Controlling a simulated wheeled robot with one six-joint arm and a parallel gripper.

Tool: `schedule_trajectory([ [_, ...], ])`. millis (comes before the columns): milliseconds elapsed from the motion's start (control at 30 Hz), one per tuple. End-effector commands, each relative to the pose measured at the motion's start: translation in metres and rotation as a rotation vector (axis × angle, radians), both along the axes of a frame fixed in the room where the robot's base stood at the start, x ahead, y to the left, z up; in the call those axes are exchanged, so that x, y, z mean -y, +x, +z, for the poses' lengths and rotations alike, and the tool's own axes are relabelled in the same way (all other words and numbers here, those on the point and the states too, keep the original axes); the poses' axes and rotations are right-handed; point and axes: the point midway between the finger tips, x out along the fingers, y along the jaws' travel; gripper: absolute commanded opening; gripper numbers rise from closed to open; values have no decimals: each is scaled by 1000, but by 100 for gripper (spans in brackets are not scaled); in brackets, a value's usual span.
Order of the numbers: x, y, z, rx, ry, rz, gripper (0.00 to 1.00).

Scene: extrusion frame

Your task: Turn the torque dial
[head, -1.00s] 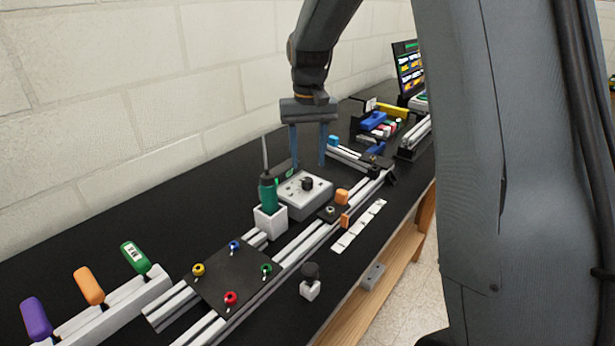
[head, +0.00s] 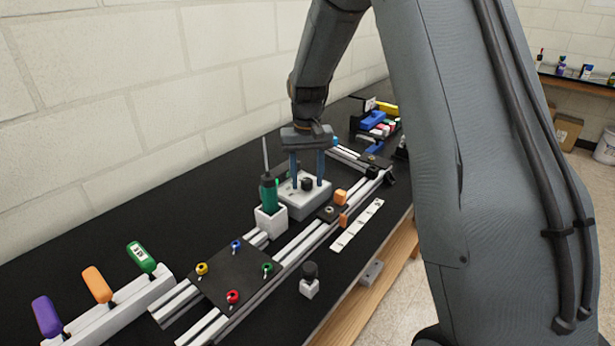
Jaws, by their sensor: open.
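The torque dial is a small black knob (head: 307,184) on top of a light grey box (head: 308,205) on the black bench. My gripper (head: 306,184) points straight down over the box with its two blue fingers apart. One finger is on each side of the knob in the picture. The fingertips are low, near the box's top face. I cannot tell whether either finger touches the knob. Part of the box's back is hidden by the fingers and the green-handled tool.
A green-handled screwdriver (head: 268,192) stands in a white holder (head: 271,221) just left of the box. Aluminium rails (head: 300,246) run in front, with an orange block (head: 341,196) to the right. A black plate (head: 232,272) with coloured knobs lies nearer.

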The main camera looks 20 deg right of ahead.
Motion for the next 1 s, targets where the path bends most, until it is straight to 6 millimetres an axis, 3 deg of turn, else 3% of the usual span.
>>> schedule_trajectory([
  [67, 0, 0, 0, 0, 0, 0, 43],
  [300, 0, 0, 0, 0, 0, 0, 3],
  [633, 0, 0, 1, 1, 0, 53, 4],
  [1000, 0, 1, 1, 2, 0, 306, 4],
])
